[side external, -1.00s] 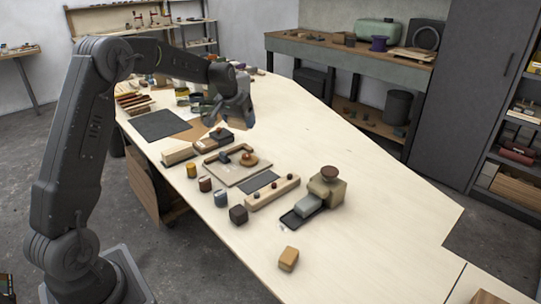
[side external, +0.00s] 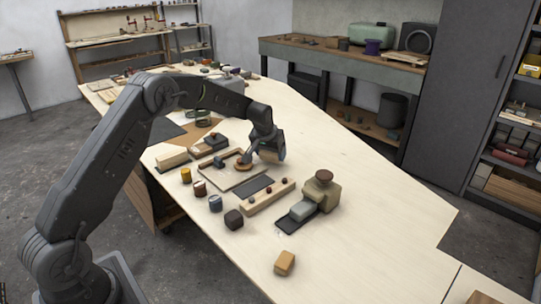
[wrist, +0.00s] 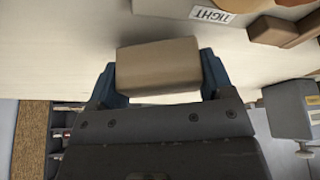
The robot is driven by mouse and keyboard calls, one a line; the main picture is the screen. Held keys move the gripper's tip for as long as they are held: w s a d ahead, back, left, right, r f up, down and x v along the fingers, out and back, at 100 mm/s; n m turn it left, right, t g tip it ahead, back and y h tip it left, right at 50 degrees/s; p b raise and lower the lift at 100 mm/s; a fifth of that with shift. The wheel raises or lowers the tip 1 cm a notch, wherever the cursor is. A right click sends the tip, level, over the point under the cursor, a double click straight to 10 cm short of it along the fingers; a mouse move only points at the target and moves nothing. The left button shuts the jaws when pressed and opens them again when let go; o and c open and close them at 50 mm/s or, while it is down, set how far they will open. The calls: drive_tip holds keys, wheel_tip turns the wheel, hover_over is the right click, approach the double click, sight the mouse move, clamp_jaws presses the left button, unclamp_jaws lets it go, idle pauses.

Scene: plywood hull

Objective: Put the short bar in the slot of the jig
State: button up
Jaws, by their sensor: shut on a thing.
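My gripper (side external: 266,156) is low over the table, at the far right edge of a light board with dark fence pieces and a round wooden knob, which looks like the jig (side external: 226,181). In the wrist view its blue fingers (wrist: 158,74) are shut on a tan-brown block, which looks like the short bar (wrist: 160,66). The bar lies across between the fingers; in the side view it shows under the gripper (side external: 268,156). Part of the jig is hidden behind my gripper, and I cannot make out its slot or whether the bar touches anything.
A pale rail (side external: 262,202) with small red knobs and a dark pad (side external: 254,187) lie in front of the jig. A tan press-like tool (side external: 326,191) stands right of them. Small tins and a dark block (side external: 234,219) line the left.

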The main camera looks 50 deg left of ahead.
drive_tip(key=shift+f, duration=0.55)
drive_tip(key=shift+f, duration=0.1)
drive_tip(key=o, duration=0.9)
